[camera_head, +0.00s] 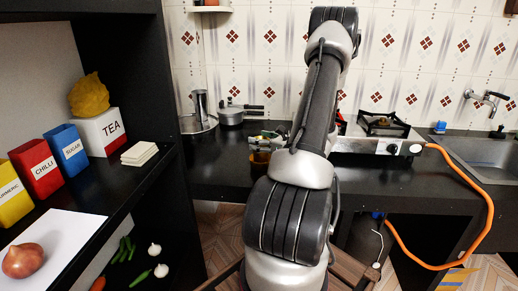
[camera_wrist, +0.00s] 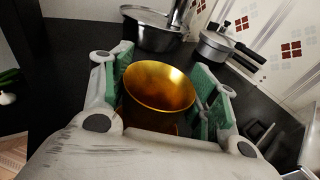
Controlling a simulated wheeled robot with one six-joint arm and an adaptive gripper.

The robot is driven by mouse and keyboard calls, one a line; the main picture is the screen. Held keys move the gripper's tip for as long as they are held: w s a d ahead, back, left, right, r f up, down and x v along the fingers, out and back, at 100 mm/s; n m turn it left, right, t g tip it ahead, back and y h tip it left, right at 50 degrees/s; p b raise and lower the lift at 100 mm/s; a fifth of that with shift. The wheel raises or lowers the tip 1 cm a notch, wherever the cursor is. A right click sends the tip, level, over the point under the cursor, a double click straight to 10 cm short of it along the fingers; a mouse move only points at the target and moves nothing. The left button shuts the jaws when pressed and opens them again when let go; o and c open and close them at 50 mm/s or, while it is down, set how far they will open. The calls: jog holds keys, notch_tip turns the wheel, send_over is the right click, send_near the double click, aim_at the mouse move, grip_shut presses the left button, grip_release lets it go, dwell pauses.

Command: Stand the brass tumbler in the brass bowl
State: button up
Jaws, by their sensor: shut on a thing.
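A shiny brass vessel, which I take for the brass tumbler (camera_wrist: 158,88), sits between the two green-padded fingers of my gripper (camera_wrist: 166,68) in the wrist view. Its round mouth faces the camera and looks empty. My gripper is shut on it. In the head view a small brown-gold vessel (camera_head: 260,159) shows at the counter's front, just left of my arm; my arm hides most of the gripper there. Whether the held vessel touches the counter cannot be told.
A stove (camera_head: 375,137) with an orange hose (camera_head: 486,215) and a sink (camera_head: 475,155) are to the right. Labelled boxes (camera_head: 70,148) stand on the left shelf.

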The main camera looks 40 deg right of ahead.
aim_at(261, 158)
jog(key=shift+d+f, duration=0.1)
jog(key=shift+f, duration=1.3)
jog(key=o, duration=1.1)
jog(key=shift+f, duration=0.15)
jog(key=shift+o, duration=0.2)
